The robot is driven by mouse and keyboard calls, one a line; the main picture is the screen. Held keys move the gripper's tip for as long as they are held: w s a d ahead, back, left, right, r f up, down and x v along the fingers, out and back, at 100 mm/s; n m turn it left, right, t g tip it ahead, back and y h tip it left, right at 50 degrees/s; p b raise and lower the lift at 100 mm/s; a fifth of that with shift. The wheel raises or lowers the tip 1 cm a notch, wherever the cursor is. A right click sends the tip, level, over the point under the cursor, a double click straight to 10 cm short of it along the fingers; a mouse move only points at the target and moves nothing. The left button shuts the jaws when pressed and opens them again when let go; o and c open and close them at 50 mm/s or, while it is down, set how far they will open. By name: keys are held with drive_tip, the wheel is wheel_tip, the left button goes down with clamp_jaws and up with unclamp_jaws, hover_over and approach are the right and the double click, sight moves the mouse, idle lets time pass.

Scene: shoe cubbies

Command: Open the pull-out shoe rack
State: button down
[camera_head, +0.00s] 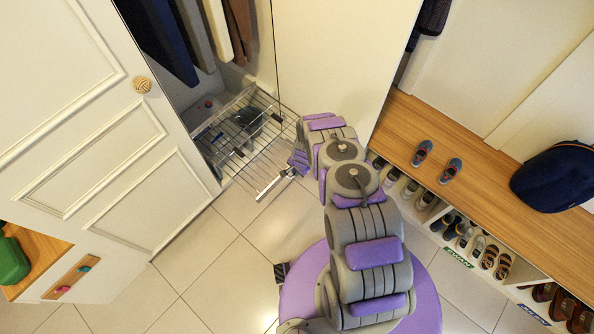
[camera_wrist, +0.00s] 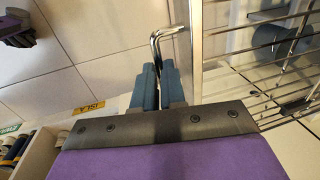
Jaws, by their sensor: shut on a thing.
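The pull-out shoe rack (camera_head: 238,150) is a chrome wire shelf low in the open closet. It reaches out past the closet opening over the tiled floor. Its front rail and wires also show at the right in the wrist view (camera_wrist: 196,45). A bent metal handle (camera_wrist: 164,34) projects from that rail. My gripper (camera_head: 291,171) is at the rack's front right corner in the head view. In the wrist view, its blue-grey fingers (camera_wrist: 159,88) are shut on the handle. The exact contact is partly hidden by the fingers.
A white panelled door (camera_head: 85,140) with a round knob (camera_head: 142,84) stands open at left. Clothes (camera_head: 165,40) hang above the rack. A wooden bench (camera_head: 500,155) with shoe cubbies, small shoes and a dark backpack (camera_head: 555,178) is at right. Floor tiles (camera_head: 205,250) in front are clear.

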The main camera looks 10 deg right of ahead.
drive_tip(key=shift+s+d, duration=0.15)
drive_tip(key=shift+s, duration=0.05)
drive_tip(key=c, duration=1.2)
unclamp_jaws()
wheel_tip(320, 180, up, 17)
drive_tip(key=s+d+p, duration=0.2)
drive_tip(key=p, duration=0.5)
drive_tip(key=shift+s, duration=0.25)
